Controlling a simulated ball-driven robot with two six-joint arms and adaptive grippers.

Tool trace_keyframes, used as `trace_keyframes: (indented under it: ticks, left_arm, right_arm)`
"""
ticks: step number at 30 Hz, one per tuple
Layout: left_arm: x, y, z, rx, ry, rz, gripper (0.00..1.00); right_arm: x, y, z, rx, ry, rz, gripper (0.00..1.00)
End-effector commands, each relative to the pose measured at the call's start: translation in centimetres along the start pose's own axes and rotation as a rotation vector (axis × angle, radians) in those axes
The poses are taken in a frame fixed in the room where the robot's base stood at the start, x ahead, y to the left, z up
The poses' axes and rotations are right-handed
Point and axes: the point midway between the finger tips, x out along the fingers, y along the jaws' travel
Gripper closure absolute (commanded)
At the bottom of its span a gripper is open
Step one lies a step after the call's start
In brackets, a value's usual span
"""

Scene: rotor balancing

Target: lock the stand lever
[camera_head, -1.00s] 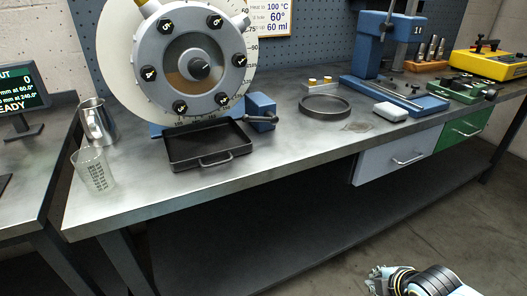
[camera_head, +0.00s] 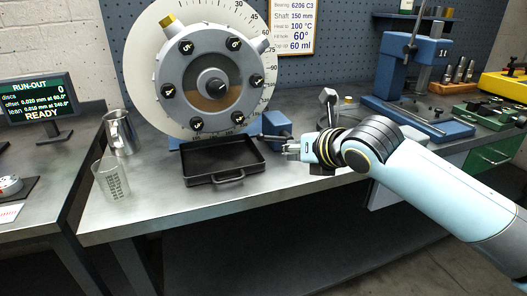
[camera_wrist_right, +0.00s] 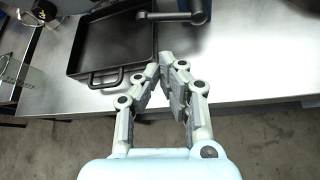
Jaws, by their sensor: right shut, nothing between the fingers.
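The rotor stand's blue block (camera_head: 277,123) sits on the bench to the right of the round grey housing (camera_head: 208,83). A dark lever (camera_wrist_right: 178,16) with a rounded end runs sideways at the top of the right wrist view. My right gripper (camera_head: 288,150) is in front of the blue block, close to the bench's front edge. In the right wrist view its fingertips (camera_wrist_right: 168,58) are together and empty, pointing toward the lever, with a gap of bench between. My forearm hides part of the bench. My left gripper does not show.
A black tray (camera_head: 196,176) with a front handle lies below the housing, left of my right gripper. A glass beaker (camera_head: 111,180) and metal jug (camera_head: 121,132) stand further left. A blue press (camera_head: 395,65) stands at the right. The bench's front edge (camera_head: 150,223) is near.

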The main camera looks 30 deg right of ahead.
Motion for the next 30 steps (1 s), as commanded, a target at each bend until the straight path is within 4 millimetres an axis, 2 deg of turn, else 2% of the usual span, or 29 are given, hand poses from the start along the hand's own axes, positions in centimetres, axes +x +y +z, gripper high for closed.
trace_keyframes:
  ticks: [7,11,24,30]
  left_arm:
    - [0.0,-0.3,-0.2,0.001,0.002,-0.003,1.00]
    - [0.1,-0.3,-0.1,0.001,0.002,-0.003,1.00]
    - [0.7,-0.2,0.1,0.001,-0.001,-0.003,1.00]
    - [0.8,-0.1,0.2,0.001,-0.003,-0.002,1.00]
  right_arm:
    - [0.1,0.0,0.0,0.002,0.000,0.000,1.00]
    - [1.0,0.0,0.0,0.004,-0.002,0.000,1.00]
    - [8.4,0.0,-0.1,0.006,0.000,0.000,1.00]
    - [9.9,0.0,-0.1,0.005,0.001,0.000,1.00]
